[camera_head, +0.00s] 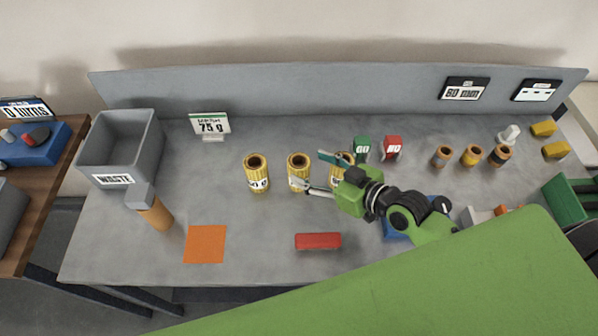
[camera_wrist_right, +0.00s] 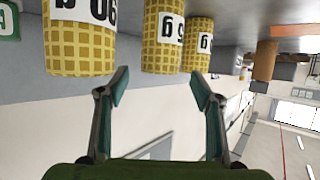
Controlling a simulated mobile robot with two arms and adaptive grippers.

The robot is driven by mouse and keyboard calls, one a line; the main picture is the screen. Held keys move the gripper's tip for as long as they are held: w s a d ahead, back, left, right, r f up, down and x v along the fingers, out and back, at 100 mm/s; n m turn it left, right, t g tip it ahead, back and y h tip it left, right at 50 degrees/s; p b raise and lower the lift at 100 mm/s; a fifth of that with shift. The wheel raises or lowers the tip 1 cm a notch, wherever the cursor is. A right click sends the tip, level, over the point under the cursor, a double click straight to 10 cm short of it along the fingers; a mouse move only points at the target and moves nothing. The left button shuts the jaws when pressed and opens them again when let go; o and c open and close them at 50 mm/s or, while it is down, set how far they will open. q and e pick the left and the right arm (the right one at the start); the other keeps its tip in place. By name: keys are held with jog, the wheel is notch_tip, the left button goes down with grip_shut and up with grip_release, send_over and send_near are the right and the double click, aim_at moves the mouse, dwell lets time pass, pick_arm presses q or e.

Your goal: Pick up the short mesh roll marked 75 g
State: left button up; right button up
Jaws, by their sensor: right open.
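Three short yellow mesh rolls stand upright in a row: left (camera_head: 257,176), middle (camera_head: 298,165) and right (camera_head: 341,158), partly hidden by my gripper. My right gripper (camera_head: 315,171) is open and empty, close in front of the middle roll. In the right wrist view the middle roll (camera_wrist_right: 152,50) lies ahead between the open fingers (camera_wrist_right: 160,80); its upside-down label partly shows a 5 and a g. The roll at left there (camera_wrist_right: 80,55) reads 90 g. The third roll (camera_wrist_right: 197,55) shows only a g. My left gripper is out of view.
A 75 g sign (camera_head: 211,124) stands behind the rolls. A grey waste bin (camera_head: 107,155) and orange-handled tool (camera_head: 157,215) are left. An orange square (camera_head: 205,244) and red block (camera_head: 318,241) lie in front.

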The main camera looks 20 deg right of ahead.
aim_at(294, 158)
jog(key=x, duration=0.4)
jog(key=shift+w+a+p, duration=0.1)
jog(key=shift+w+p, duration=0.25)
jog(key=shift+w, duration=0.05)
jog(key=shift+w+a+f, duration=0.1)
jog(key=shift+a+f, duration=0.05)
jog(key=shift+f, duration=0.05)
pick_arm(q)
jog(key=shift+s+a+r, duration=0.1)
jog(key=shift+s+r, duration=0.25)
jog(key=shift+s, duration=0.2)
pick_arm(e)
jog(key=shift+r, duration=0.1)
grip_shut()
jog(key=shift+r, duration=0.45)
notch_tip(294, 158, up, 3)
jog(key=shift+f+b, duration=0.2)
jog(key=shift+b, duration=0.25)
pick_arm(q)
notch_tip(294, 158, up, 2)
jog(key=p, duration=0.3)
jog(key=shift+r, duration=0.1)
pick_arm(e)
jog(key=s+a+r, duration=0.3)
jog(key=s+r, duration=0.6)
jog(key=s, duration=0.4)
jog(key=shift+s+a+r, duration=0.25)
jog(key=shift+a+r, duration=0.05)
jog(key=shift+a, duration=0.1)
